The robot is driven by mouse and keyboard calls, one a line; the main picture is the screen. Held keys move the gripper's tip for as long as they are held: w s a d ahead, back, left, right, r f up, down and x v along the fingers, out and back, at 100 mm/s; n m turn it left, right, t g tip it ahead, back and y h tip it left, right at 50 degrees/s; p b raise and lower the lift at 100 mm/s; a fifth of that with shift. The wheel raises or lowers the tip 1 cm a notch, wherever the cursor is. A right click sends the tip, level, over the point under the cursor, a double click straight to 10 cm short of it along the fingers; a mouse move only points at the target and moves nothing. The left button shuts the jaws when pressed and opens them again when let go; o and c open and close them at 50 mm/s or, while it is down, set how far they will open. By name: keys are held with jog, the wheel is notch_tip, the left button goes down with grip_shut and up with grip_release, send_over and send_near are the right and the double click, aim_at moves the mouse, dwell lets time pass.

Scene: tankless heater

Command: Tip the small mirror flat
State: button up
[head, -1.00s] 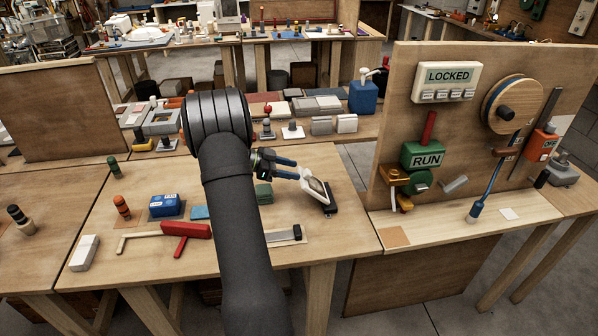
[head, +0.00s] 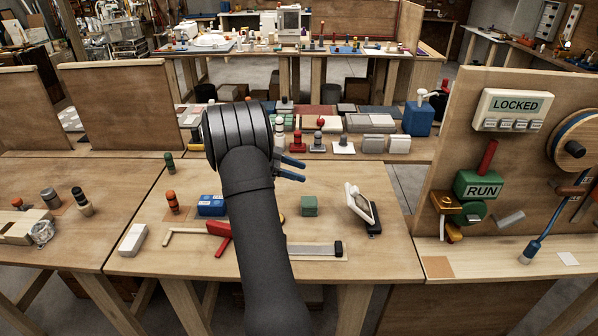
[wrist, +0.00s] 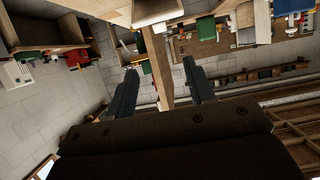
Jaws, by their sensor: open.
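The small mirror, a pale-framed plate (head: 358,202), stands steeply tilted on its dark base (head: 375,214) near the right end of the middle bench. It is not lying flat. My gripper (head: 292,167) is open and empty, above the bench to the left of and beyond the mirror, with a clear gap between them. In the wrist view the two fingers (wrist: 160,88) are spread apart with nothing held between them. I cannot make out the mirror in the wrist view.
A green block (head: 309,206) sits between my arm and the mirror. A blue box (head: 211,205), a red-handled tool (head: 219,229) and a dark-ended slide (head: 315,250) lie on the bench. Bench around the mirror's front is bare.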

jog(key=shift+d, duration=0.2)
jog(key=c, duration=0.4)
jog(key=shift+y, duration=0.3)
jog(key=d, duration=0.3)
jog(key=d+r, duration=0.1)
jog(key=d, duration=0.3)
jog(key=d+r, duration=0.1)
jog(key=d, duration=0.3)
jog(key=shift+s+d+r, duration=0.15)
jog(key=shift+s+d, duration=0.05)
jog(key=shift+s, duration=0.05)
grip_shut()
send_over(353, 190)
jog(key=d, duration=0.2)
jog(key=f, duration=0.4)
jog(key=shift+d, duration=0.2)
jog(key=shift+a+f, duration=0.4)
jog(key=shift+f, duration=0.2)
jog(key=shift+a+f, duration=0.35)
jog(key=shift+f, duration=0.2)
jog(key=shift+a+f, duration=0.35)
jog(key=shift+a, duration=0.1)
